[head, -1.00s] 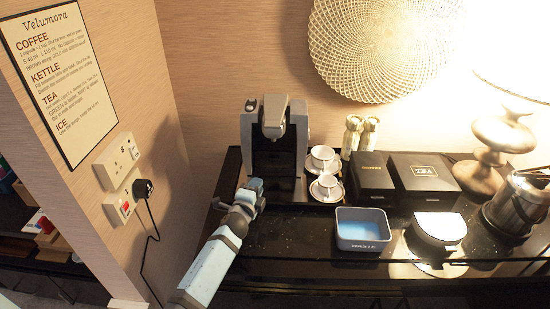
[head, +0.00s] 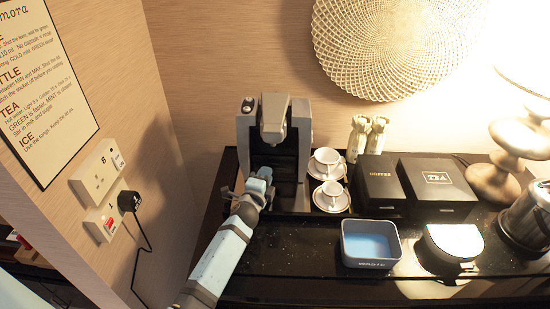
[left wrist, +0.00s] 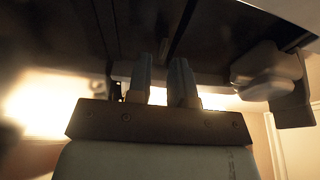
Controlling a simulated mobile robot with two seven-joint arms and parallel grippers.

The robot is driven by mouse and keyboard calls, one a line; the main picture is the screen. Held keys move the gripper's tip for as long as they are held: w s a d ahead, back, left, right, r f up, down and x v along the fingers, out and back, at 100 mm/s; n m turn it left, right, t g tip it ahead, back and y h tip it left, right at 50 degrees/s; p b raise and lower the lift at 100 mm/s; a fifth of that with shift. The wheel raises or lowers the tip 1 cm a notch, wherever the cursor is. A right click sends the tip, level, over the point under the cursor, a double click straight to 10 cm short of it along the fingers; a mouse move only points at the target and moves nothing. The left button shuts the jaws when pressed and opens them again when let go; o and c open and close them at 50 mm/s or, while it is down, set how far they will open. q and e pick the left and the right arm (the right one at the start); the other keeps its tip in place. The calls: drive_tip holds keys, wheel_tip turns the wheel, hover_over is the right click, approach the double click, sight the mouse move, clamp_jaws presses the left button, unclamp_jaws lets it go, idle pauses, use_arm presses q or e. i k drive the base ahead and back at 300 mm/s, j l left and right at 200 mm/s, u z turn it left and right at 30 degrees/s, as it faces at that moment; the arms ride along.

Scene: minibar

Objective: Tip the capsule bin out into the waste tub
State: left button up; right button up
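The waste tub (head: 371,261) is a grey-blue open box lettered on its front, standing upright on the black counter right of my left arm. The grey and black coffee machine (head: 302,122) stands at the back. I cannot pick out the capsule bin; my left gripper (head: 262,176) covers part of the machine's low front. In the left wrist view, the two fingers of my left gripper (left wrist: 163,82) are a short way apart, with a gap and nothing clearly held between them. A pale bar (left wrist: 215,80) shows beyond them. My right gripper is not in view.
Two white cups (head: 329,190) on saucers stand right of the machine. Black coffee (head: 378,186) and tea (head: 436,181) boxes, a dark half-round object with a white top (head: 453,240), a lamp (head: 500,175) and a metal vessel (head: 528,220) fill the right. A socket wall (head: 92,190) bounds the left.

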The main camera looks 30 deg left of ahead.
sight(366, 244)
drive_tip(key=i+j, duration=0.2)
drive_tip(key=k+l, duration=0.95)
drive_tip(key=j+z, duration=0.1)
drive_tip(key=z, duration=0.3)
drive_tip(key=j+z, duration=0.15)
drive_tip(key=z, duration=0.25)
